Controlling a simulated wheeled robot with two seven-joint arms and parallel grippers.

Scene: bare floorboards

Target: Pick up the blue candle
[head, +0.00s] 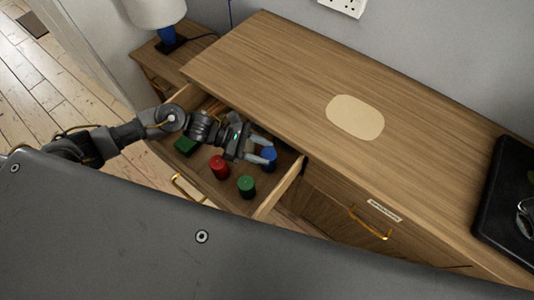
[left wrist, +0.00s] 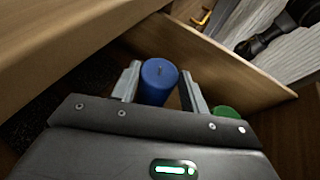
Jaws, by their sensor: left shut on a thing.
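The blue candle (head: 268,157) is in the open drawer (head: 286,187), near its right end. In the left wrist view the candle (left wrist: 158,80) stands between the two fingers, its wick end facing the camera. My left gripper (head: 262,149) reaches into the drawer from the left and is shut on the blue candle. The left gripper (left wrist: 163,84) has one finger on each side of it. Whether the candle's base touches the drawer floor cannot be told. My right gripper is not in the head view.
A red candle (head: 219,167), a green candle (head: 246,187) and a dark green block (head: 187,146) are in the same drawer. The wooden cabinet top (head: 300,80) overhangs behind, holding a beige oval mat (head: 355,117). A black tray (head: 505,205) lies at far right.

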